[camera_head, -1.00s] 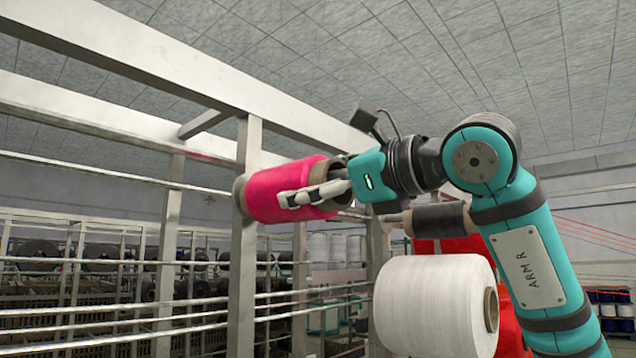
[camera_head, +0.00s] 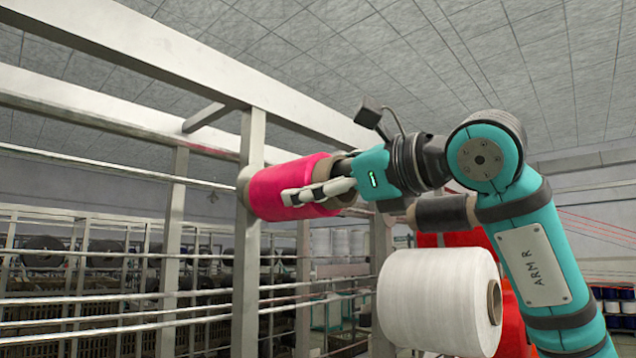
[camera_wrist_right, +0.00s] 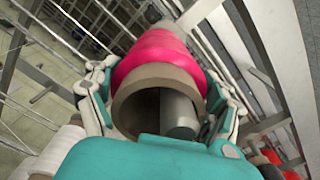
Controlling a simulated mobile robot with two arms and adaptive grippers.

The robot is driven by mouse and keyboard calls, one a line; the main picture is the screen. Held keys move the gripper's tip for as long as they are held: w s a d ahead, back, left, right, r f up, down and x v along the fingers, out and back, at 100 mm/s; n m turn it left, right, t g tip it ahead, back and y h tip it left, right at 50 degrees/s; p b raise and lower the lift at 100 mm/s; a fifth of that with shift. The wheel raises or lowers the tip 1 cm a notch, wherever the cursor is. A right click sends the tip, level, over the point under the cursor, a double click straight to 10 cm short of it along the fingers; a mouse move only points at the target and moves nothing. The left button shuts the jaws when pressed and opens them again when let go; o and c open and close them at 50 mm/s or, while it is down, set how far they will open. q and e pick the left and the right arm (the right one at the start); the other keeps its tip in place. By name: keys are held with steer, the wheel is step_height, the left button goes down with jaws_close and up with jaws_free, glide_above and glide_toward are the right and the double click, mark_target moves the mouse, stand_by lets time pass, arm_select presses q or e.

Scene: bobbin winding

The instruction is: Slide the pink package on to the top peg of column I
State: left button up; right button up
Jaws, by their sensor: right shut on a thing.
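The pink package (camera_head: 290,180) is a bright pink wound tube with brown core ends. It lies nearly level at the upper part of a pale upright post (camera_head: 249,250), its far end overlapping the post. My right gripper (camera_head: 318,192) is shut on the package, fingers along its sides. In the right wrist view the pink package (camera_wrist_right: 158,50) sits between both fingers, and its open core faces me. A grey cylinder, apparently a peg (camera_wrist_right: 180,115), shows inside the core, off to one side. The package hides the peg's root. My left gripper is not in view.
A large white package (camera_head: 438,300) hangs below my right arm, with a red package (camera_head: 512,320) behind it. A dark package (camera_head: 443,213) lies behind my wrist. Pale rails (camera_head: 100,300) cross the left side. A thick beam (camera_head: 180,75) runs above the pink package.

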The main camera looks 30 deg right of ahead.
steer(key=o, duration=1.2)
steer(key=v, duration=1.2)
